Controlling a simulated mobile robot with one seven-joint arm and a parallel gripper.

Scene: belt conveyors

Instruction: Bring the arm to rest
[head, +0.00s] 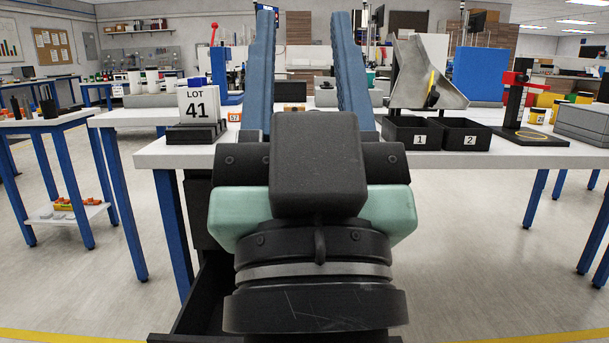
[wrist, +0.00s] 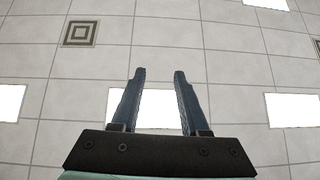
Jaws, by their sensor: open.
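My gripper (head: 306,30) stands in the middle of the head view with its two blue fingers pointing up and apart. Nothing is between the fingers. In the wrist view my gripper (wrist: 158,75) is also open and empty, against a ceiling of pale tiles (wrist: 190,68). My wrist and gripper body cover the middle of the white table (head: 480,152) in the head view.
A "LOT 41" sign (head: 197,103) stands on the table left of my gripper. Black bins (head: 405,133) marked 1 and 2 sit to the right, below a metal chute (head: 422,75). A red and black stand (head: 515,95) is farther right. Grey floor (head: 480,250) lies open at lower right.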

